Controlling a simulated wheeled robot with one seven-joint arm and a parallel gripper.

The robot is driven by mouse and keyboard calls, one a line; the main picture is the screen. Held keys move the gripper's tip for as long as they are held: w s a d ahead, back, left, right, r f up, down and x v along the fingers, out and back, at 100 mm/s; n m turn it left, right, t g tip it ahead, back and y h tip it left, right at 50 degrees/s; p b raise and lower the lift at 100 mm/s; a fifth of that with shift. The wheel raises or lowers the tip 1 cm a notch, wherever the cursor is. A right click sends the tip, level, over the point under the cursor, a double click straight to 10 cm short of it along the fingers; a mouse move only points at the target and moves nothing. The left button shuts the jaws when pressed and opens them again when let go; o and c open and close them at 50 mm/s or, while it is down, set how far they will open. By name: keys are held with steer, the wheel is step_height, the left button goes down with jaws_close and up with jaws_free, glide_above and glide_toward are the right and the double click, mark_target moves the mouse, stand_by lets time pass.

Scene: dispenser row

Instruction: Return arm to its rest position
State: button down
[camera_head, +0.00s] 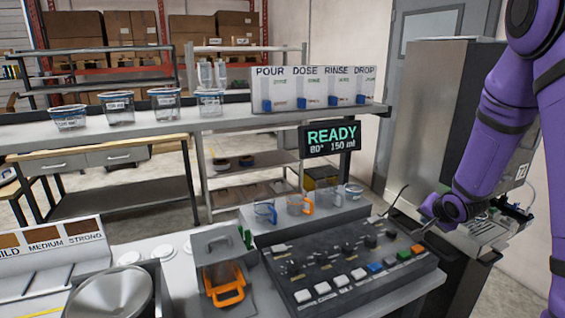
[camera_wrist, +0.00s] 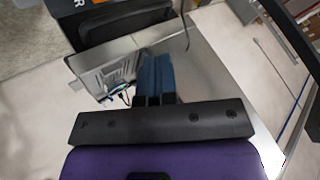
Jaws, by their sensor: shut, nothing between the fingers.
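My purple arm (camera_head: 490,125) comes down from the upper right in the head view. A grey metal surface and a light panel with wires (camera_wrist: 105,72) lie beyond the fingers.
A READY display (camera_head: 332,138) stands behind the panel. Clear cups (camera_head: 299,204) stand behind the panel's back edge. An orange-handled item (camera_head: 226,292) is left of the panel. A tall grey cabinet (camera_head: 437,95) stands close to my arm. Several cups line the shelf (camera_head: 110,131).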

steer(key=s+a+r+n+g, duration=0.1)
steer(key=s+a+r+n, duration=0.15)
steer(key=s+r, duration=0.5)
steer(key=s+a+r+n, duration=0.1)
steer(key=s+a+r, duration=0.3)
steer(key=r, duration=0.6)
steer(key=s+a+r+n+g, duration=0.1)
steer(key=s+a+r+n, duration=0.2)
steer(key=s, duration=0.8)
steer(key=s+a+r+n+g+y, duration=0.1)
steer(key=s+a+r+n, duration=0.2)
steer(key=s+a, duration=0.3)
steer(key=s, duration=0.5)
steer(key=shift+r+g, duration=0.4)
